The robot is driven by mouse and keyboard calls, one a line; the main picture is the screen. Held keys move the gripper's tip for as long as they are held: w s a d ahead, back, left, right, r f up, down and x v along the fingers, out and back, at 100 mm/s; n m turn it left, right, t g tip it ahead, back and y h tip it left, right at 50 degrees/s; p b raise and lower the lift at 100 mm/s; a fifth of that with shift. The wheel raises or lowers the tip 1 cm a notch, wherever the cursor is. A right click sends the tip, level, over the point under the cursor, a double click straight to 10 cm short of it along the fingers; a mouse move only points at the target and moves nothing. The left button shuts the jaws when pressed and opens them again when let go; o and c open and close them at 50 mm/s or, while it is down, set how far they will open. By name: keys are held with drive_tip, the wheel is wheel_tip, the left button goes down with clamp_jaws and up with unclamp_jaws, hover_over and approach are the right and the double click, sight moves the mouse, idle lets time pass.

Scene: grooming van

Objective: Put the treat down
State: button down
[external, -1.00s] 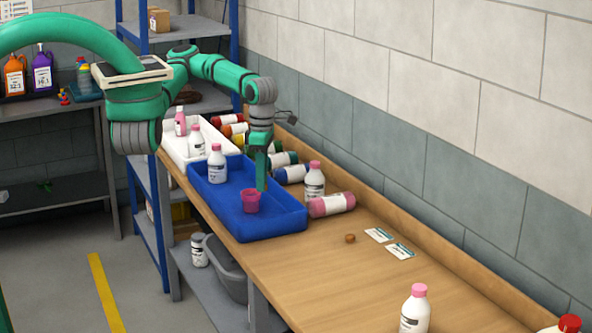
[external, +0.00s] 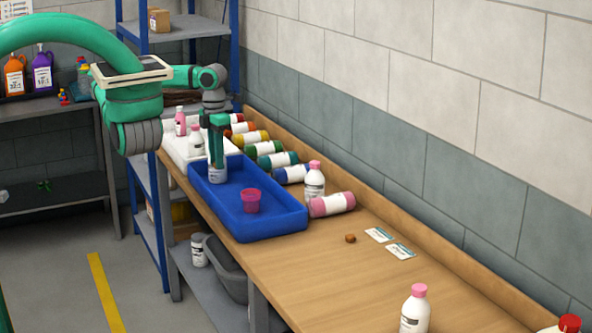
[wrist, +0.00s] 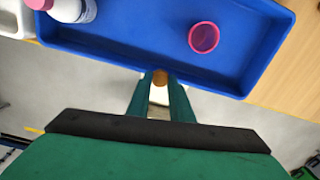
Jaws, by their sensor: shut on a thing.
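A small brown treat (wrist: 160,77) sits between the fingertips of my gripper (wrist: 160,84) in the wrist view. My gripper (external: 217,157) is shut on it. The fingertips show just outside the near long edge of the blue tray (wrist: 120,58), and their height is hard to tell. In the external view my gripper is in front of a white bottle (external: 217,174) in the blue tray (external: 277,228) and hides its upper part. A similar brown lump (external: 350,238) lies on the wooden bench.
A pink cup (external: 250,201) stands in the blue tray. A white tray (external: 178,153) with bottles is behind it. Several coloured bottles lie along the wall, and a pink-capped bottle (external: 415,308) stands at front right. The bench (external: 330,275) has clear room by the cards (external: 400,251).

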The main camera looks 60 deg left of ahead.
drive_tip(key=w+a+f, duration=0.2)
drive_tip(key=w+f, duration=0.1)
drive_tip(key=w+a+f, duration=0.2)
drive_tip(key=w+f, duration=0.1)
drive_tip(key=w, duration=0.1)
drive_tip(key=w+a+f, duration=0.2)
drive_tip(key=w+f, duration=0.1)
drive_tip(key=w, duration=0.1)
drive_tip(key=shift+w+a, duration=0.1)
drive_tip(key=shift+a, duration=0.15)
drive_tip(key=shift+w+f, duration=0.15)
drive_tip(key=shift+f, duration=0.05)
drive_tip(key=shift+w+a+f, duration=0.1)
drive_tip(key=shift+w+f, duration=0.05)
drive_tip(key=shift+f, duration=0.75)
drive_tip(key=shift+w+a+f, duration=0.1)
drive_tip(key=shift+f, duration=0.8)
drive_tip(key=shift+f, duration=0.1)
drive_tip(key=c, duration=1.6)
unclamp_jaws()
